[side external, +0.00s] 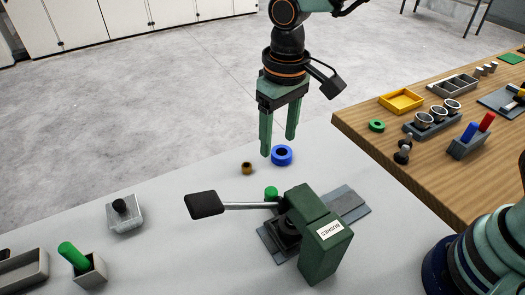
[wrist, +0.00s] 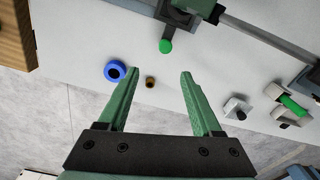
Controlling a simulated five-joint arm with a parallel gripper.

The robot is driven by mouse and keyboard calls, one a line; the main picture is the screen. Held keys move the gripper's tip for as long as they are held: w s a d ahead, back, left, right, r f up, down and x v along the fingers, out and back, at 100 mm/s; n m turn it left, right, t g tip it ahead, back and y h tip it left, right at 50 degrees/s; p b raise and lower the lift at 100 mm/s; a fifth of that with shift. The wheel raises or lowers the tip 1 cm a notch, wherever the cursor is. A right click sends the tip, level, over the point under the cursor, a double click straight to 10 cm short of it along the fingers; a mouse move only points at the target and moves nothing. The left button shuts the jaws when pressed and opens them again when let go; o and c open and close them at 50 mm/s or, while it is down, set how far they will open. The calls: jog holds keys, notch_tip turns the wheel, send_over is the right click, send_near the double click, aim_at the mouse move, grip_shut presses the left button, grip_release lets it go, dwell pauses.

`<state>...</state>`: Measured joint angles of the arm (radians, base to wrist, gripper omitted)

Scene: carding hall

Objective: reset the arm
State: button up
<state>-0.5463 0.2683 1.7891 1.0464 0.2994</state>
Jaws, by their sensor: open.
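My gripper (side external: 278,143) hangs pointing down above the white table (side external: 180,180), with its two green fingers apart and nothing between them. In the wrist view my gripper (wrist: 152,90) is also open and empty. A blue ring (side external: 275,160) lies on the table close to the fingertips in the side view. A small brown bush (side external: 247,168) lies to its left. In the wrist view the blue ring (wrist: 108,74) is near the left fingertip and the brown bush (wrist: 151,82) shows between the fingers, on the table beyond them.
A green press labelled BUSHES (side external: 318,235) with a black-padded lever (side external: 205,205) stands at the front. A grey block with a black knob (side external: 125,215) and a holder with a green handle (side external: 88,270) are left. A wooden bench (side external: 400,165) at right carries a yellow tray (side external: 401,108).

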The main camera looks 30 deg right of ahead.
jog(key=s+d+r+m+t, duration=0.1)
jog(key=s+d+r+t, duration=0.1)
jog(key=d, duration=0.9)
jog(key=s+d+r+m+t, duration=0.1)
jog(key=s+d+r+t, duration=0.2)
jog(key=d, duration=0.7)
notch_tip(320, 180, up, 3)
jog(key=shift+s+d+f+m, duration=0.15)
jog(key=shift+s+d+m, duration=0.25)
jog(key=shift+s, duration=0.7)
